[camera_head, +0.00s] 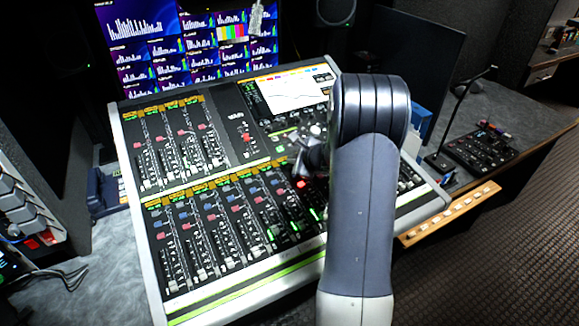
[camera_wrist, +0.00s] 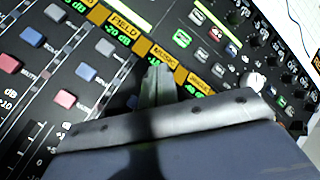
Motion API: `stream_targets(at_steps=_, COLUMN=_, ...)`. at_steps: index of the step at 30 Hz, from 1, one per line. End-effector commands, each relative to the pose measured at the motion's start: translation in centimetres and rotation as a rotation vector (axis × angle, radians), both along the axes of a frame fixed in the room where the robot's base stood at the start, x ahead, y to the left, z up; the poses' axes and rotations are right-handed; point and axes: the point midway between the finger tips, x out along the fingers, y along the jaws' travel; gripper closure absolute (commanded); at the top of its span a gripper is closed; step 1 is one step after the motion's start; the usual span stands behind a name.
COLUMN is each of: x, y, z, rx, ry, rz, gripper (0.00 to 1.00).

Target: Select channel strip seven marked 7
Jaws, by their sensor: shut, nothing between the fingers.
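The mixing console (camera_head: 139,240) stands in the middle of the head view, with an upper and a lower bank of channel strips. Lower strips (camera_head: 215,225) carry orange labels, red and blue buttons and faders. No number 7 is readable, so I cannot tell which strip is seven. My gripper (camera_head: 303,170) is over the right part of the lower bank, partly hidden by my arm. In the wrist view my gripper (camera_wrist: 155,75) is shut and empty, its tips beside the orange MUSIC label (camera_wrist: 165,58). A FIELD label (camera_wrist: 124,25) is to its left. Contact cannot be told.
The console's screen (camera_head: 290,92) is above the lower bank. Monitors with level bars (camera_head: 150,40) stand behind. A small panel with a gooseneck microphone (camera_head: 480,150) lies on the desk at right. A wooden strip with buttons (camera_head: 450,215) is along the desk's front.

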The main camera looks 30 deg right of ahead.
Motion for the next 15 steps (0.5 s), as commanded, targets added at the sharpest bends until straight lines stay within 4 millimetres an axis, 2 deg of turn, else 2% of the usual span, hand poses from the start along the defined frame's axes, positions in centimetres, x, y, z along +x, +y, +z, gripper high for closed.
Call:
stream_targets(at_steps=8, x=0.11, y=0.0, z=-0.83, rx=0.0, ry=-0.001, rz=-0.001, gripper=1.0)
stream_targets(at_steps=15, x=0.13, y=0.01, z=-0.78, rx=-0.001, ry=0.0, rz=0.001, gripper=1.0)
